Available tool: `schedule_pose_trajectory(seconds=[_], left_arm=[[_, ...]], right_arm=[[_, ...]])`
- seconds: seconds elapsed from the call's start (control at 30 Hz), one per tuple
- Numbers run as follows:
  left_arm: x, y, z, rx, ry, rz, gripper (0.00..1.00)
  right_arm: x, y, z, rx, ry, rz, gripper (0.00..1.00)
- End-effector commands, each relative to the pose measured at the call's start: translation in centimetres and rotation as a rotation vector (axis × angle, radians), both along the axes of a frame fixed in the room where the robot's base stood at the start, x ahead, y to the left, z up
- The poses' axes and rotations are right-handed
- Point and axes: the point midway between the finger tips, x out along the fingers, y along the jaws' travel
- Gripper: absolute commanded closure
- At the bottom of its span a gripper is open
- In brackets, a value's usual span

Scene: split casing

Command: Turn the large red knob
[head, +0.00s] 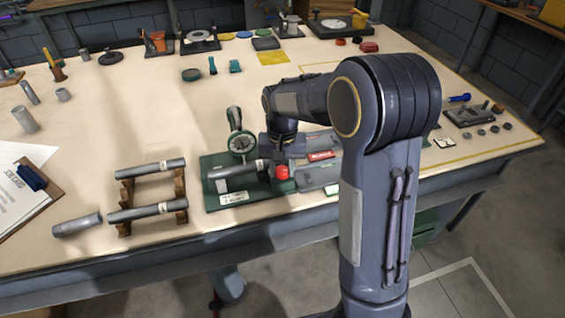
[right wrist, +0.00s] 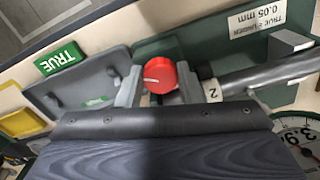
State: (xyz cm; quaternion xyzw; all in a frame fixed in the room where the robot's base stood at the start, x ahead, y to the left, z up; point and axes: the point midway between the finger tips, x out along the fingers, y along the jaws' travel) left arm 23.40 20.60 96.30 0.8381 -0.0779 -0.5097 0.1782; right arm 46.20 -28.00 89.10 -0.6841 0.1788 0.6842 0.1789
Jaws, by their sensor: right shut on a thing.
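The large red knob (head: 281,173) sits at the right end of a green fixture (head: 216,187) near the table's front edge. In the right wrist view the knob (right wrist: 157,76) is a red cylinder with a pale mark on its face. My right gripper (right wrist: 157,90) is shut on it, one grey finger on each side. In the head view my right arm hides most of the gripper. My left gripper is not in view.
A dial gauge (head: 241,142) stands on the fixture, beside a grey bar (head: 235,170). Grey trays (head: 318,174) lie right of the knob. A wooden rack (head: 124,191) with bars stands to the left. The table centre-left is clear.

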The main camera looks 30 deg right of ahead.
Motion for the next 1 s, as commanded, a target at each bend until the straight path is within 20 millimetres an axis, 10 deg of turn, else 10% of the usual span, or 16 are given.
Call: schedule_pose_trajectory(seconds=[0.73, 0.77, 1.0], left_arm=[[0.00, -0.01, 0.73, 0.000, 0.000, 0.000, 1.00], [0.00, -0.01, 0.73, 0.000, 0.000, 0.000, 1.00], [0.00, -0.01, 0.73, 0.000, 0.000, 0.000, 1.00]], right_arm=[[0.01, 0.06, -0.06, 0.000, 0.001, -0.091, 0.89], [0.01, 0.06, -0.06, 0.000, 0.000, -0.091, 0.63], [0.02, 0.06, -0.04, 0.000, 0.000, -0.091, 0.45]])
